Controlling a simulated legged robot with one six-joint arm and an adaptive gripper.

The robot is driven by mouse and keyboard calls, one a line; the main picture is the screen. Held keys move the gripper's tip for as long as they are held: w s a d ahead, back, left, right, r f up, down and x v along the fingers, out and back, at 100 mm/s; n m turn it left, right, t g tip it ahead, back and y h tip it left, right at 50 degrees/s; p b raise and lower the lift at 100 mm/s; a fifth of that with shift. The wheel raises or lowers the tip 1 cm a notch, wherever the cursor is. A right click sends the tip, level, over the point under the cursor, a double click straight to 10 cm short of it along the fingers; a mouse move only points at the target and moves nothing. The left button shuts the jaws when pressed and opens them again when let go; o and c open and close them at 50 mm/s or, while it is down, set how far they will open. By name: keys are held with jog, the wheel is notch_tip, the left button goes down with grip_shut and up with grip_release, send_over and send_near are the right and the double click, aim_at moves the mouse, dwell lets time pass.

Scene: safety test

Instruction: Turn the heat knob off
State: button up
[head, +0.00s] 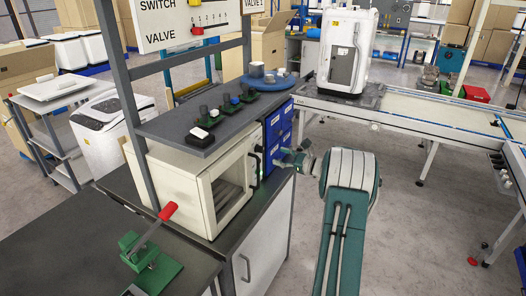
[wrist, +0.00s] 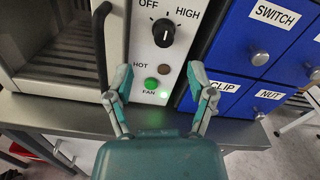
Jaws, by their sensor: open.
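The heat knob (wrist: 164,32) is a round black dial on the oven's pale front panel, in the wrist view. The words OFF and HIGH are printed at its upper left and upper right, with a ring of marks between them. The direction of its pointer is hard to make out. My gripper (wrist: 160,85) is open and empty, its two fingers spread below the knob, apart from it. In the head view my gripper (head: 292,158) is small, close to the oven's right front. The oven (head: 195,190) is a cream box with a glass door.
A dark door handle (wrist: 102,45) stands left of my left finger. Blue labelled drawers (wrist: 255,45) with round knobs are close on the right. Below the knob are a HOT lamp (wrist: 164,70) and a green FAN button (wrist: 151,84). A shelf (head: 180,128) lies above the oven.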

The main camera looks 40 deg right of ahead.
aim_at(263, 151)
jog(key=x, duration=0.7)
jog(key=shift+w+f, duration=0.1)
jog(key=shift+w, duration=0.2)
jog(key=c, duration=0.7)
jog(key=shift+d, duration=0.1)
grip_shut()
jog(key=shift+d+f, duration=0.1)
jog(key=shift+d, duration=0.05)
